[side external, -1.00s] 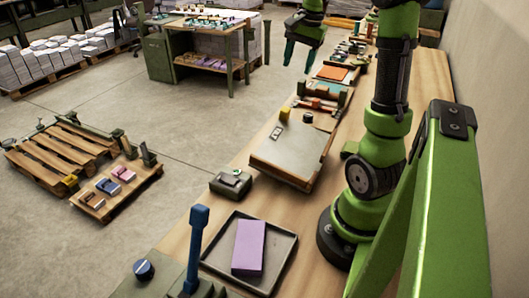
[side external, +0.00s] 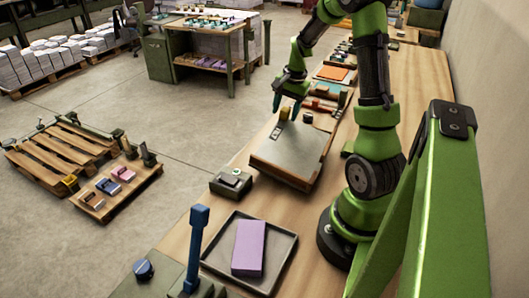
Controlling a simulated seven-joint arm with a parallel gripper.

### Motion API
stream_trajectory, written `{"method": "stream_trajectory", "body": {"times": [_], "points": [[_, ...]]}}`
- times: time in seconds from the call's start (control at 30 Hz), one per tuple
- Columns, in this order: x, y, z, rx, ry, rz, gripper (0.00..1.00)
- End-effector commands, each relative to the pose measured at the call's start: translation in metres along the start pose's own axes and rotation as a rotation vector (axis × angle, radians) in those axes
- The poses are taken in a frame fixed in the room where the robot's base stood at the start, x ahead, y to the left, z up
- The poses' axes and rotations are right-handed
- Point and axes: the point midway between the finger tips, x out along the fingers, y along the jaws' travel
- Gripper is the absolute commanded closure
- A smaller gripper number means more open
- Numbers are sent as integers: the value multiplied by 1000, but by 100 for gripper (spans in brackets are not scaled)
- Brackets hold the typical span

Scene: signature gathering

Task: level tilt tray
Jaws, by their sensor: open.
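What looks like the tilt tray (side external: 290,153) is a grey board in a wooden frame, lying on the wooden workbench. It looks somewhat tilted, but I cannot tell how much. A yellow piece (side external: 284,113), a dark round knob (side external: 307,117) and a small pale label plate (side external: 276,133) are at its far part. My gripper (side external: 287,104) is over the tray's far left corner, pointing down, with its fingers close to the yellow piece. It is open. Whether it touches anything cannot be told at this size.
A dark tray with a purple block (side external: 249,247) stands at the near end of the bench. A blue upright lever (side external: 195,245) and a small grey-green box (side external: 231,183) are along the left edge. Red and orange items (side external: 333,73) lie beyond the tilt tray.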

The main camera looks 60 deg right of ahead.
Motion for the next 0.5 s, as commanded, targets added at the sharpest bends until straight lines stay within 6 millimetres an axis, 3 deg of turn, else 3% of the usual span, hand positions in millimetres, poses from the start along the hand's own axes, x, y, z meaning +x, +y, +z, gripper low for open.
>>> {"method": "stream_trajectory", "body": {"times": [0.27,0.5], "points": [[1,0,0,0,0,0,46],[1,0,0,-1,0,0,83]]}}
